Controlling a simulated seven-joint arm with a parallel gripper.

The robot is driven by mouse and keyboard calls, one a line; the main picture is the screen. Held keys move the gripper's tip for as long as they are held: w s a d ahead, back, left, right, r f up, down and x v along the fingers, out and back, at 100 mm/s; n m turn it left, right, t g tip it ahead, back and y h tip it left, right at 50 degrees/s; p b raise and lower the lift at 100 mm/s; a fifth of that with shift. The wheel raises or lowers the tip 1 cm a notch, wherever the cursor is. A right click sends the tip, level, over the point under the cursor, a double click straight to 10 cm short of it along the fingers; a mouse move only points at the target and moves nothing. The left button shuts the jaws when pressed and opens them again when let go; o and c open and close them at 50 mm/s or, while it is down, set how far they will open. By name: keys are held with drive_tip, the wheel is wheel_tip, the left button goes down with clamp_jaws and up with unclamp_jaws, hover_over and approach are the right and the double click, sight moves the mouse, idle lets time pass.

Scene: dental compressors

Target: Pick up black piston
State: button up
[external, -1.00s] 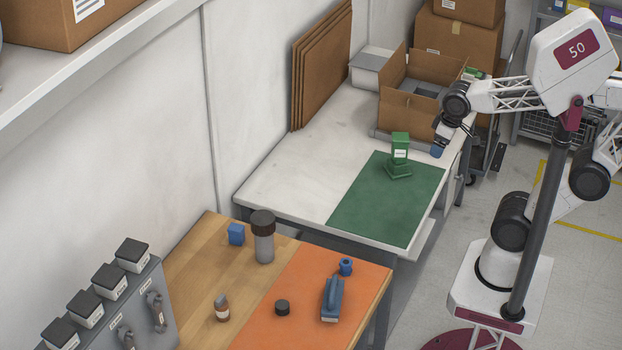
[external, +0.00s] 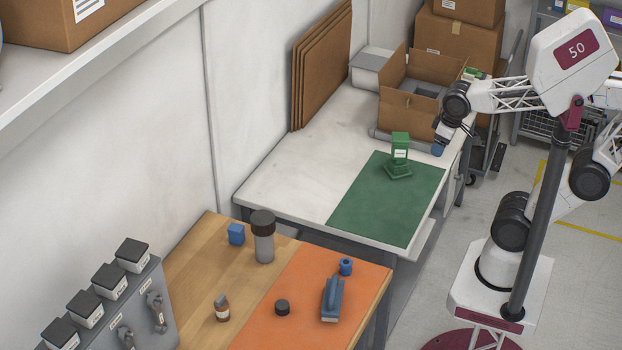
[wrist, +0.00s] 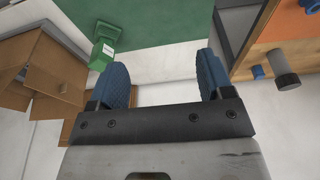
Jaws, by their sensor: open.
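The small black disc on the orange mat looks like the black piston (external: 282,307). It lies left of a blue-grey block-shaped part (external: 332,300). My gripper (external: 438,150) is far from it, above the right edge of the white table near the open cardboard box. In the wrist view my gripper (wrist: 165,85) shows two blue fingers spread wide with nothing between them. The black piston does not show in the wrist view.

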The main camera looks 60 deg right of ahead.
drive_tip(key=shift+a, duration=0.1)
drive_tip(key=w+a+f+m+g+y, duration=0.2)
drive_tip(key=w+a+f+m+y, duration=0.15)
drive_tip(key=w+a, duration=0.7)
drive_tip(key=w+a+f+m+g+y, duration=0.25)
drive_tip(key=w+a+f, duration=0.2)
drive_tip(key=a, duration=1.05)
drive_tip(key=w+a+f+m+g+y, duration=0.1)
drive_tip(key=w+a+f+m+y, duration=0.3)
drive_tip(key=w+a, duration=0.65)
drive_tip(key=m+y, duration=0.3)
drive_tip(key=m, duration=0.2)
approach(282, 304)
drive_tip(key=shift+g+x, duration=0.25)
drive_tip(key=shift+x, duration=0.55)
drive_tip(key=shift+w+a+f, duration=0.1)
drive_tip(key=shift+a+f, duration=0.2)
drive_tip(key=shift+f, duration=0.05)
drive_tip(key=shift+a, duration=0.1)
drive_tip(key=shift+x, duration=1.15)
drive_tip(key=shift+a, duration=0.1)
